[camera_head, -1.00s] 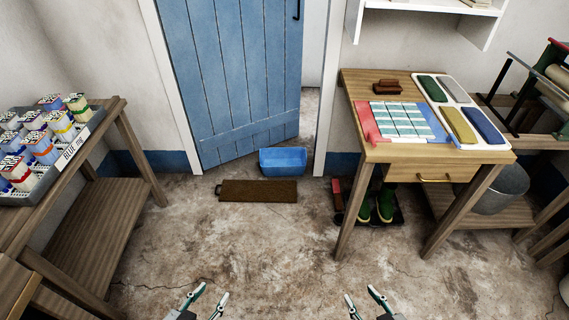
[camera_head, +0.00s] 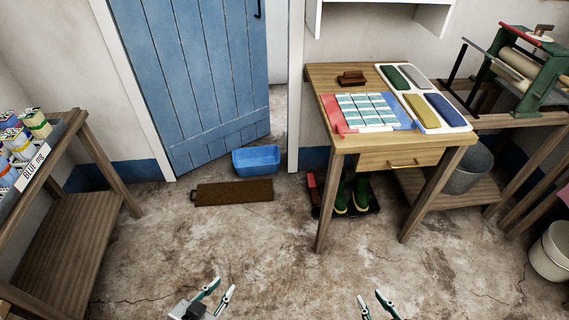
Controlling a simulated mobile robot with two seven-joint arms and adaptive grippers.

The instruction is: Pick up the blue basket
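The blue basket (camera_head: 256,160) is a small open-topped tub on the floor by the edge of the blue door, beyond a brown mat. My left gripper (camera_head: 223,287) is at the bottom of the view, open and empty, well short of the basket. My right gripper (camera_head: 370,298) is at the bottom, right of the left one, also open and empty, with its lower part cut off by the frame.
The blue door (camera_head: 195,75) stands ajar behind the basket. The brown mat (camera_head: 234,192) lies just before it. A wooden table (camera_head: 345,140) stands at right, with green boots (camera_head: 350,195) beneath. A shelf rack (camera_head: 75,235) stands at left. The middle floor (camera_head: 270,240) is clear.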

